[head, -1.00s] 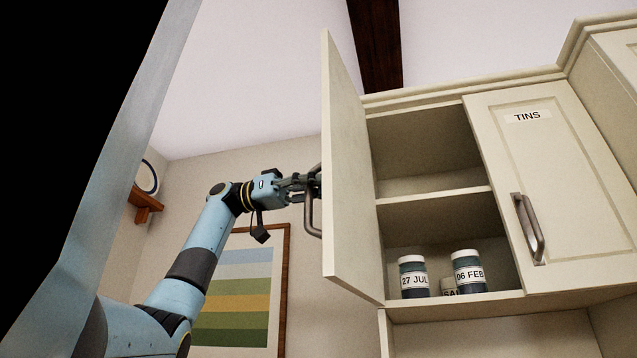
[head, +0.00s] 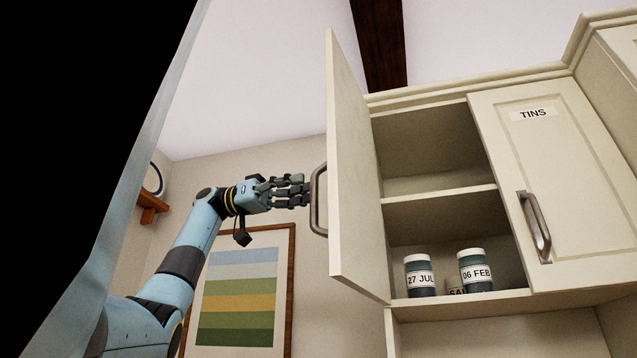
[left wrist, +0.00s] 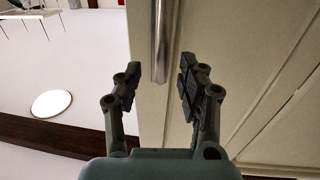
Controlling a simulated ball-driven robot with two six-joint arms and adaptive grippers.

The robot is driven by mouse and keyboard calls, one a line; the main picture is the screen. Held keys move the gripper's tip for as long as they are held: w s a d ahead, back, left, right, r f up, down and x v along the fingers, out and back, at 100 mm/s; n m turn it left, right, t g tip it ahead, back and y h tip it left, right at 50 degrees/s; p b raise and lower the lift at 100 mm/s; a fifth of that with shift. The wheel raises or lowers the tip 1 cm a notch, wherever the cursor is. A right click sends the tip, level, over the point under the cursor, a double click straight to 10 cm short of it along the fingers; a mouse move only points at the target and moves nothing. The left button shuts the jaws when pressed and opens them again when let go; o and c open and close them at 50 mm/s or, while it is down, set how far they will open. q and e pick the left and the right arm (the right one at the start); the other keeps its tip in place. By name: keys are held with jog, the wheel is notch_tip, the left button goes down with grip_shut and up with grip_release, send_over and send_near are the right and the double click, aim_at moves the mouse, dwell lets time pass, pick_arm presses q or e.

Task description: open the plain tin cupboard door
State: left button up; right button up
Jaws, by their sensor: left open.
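The plain cupboard door (head: 353,170) is cream and stands swung wide open on the left of the cupboard, seen nearly edge-on. Its metal bar handle (head: 317,200) faces left, and it also shows in the left wrist view (left wrist: 160,45). My left gripper (head: 306,190) is open and empty, just left of the handle and apart from it. In the left wrist view its two fingers (left wrist: 158,90) are spread, with the handle's end ahead of the gap. My right gripper is in neither view.
The closed right door (head: 560,180) carries a TINS label and a bar handle. Inside the open side, several labelled jars (head: 419,276) stand on the bottom shelf; the upper shelf (head: 440,197) looks empty. A striped picture (head: 240,300) and a small wall shelf (head: 150,207) are at left.

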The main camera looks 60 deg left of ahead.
pick_arm(q)
jog(key=v, duration=0.7)
dwell(0.4)
